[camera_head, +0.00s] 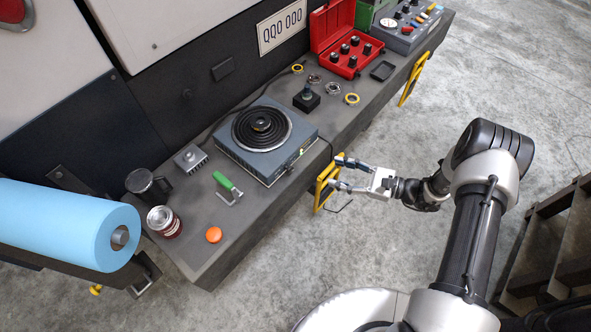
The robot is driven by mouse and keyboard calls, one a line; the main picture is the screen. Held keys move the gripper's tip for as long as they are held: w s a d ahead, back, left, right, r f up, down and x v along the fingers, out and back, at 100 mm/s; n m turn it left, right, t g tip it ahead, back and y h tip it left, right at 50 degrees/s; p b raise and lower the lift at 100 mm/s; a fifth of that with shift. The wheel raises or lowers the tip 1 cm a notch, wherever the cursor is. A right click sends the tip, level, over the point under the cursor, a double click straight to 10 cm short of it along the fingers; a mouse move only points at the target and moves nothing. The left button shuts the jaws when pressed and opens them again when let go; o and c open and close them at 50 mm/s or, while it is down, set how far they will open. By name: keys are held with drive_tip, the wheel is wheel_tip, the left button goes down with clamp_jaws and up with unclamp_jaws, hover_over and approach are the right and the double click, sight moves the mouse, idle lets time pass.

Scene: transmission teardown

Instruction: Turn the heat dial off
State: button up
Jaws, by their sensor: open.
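A hot plate (242,157) with a grey-blue body stands on the dark bumper ledge. A black coil (261,128) fills its top, with a small dark object on the middle of the coil. On the front side of the hot plate a small green glow (301,152) shows, and a small dark heat dial (289,167) seems to sit beside it; its setting is too small to tell. My gripper (337,172) is open and empty, just off the ledge to the right of the hot plate, apart from the dial, with its fingers pointing left.
A yellow frame (322,187) hangs at the ledge's front edge close to my gripper. The concrete floor to the right is partly clear.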

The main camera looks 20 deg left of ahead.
drive_tip(key=s+f+m+t, duration=0.3)
drive_tip(key=f+m+t, duration=0.3)
drive_tip(key=f, duration=0.7)
drive_tip(key=b, duration=0.2)
approach(291, 172)
drive_tip(key=shift+m, duration=0.3)
drive_tip(key=x, duration=0.8)
drive_tip(key=shift+w+a, duration=0.2)
drive_tip(key=shift+r, duration=0.1)
drive_tip(key=shift+c, duration=0.6)
drive_tip(key=c, duration=0.9)
drive_tip(key=shift+b, duration=0.3)
drive_tip(key=shift+c, duration=0.3)
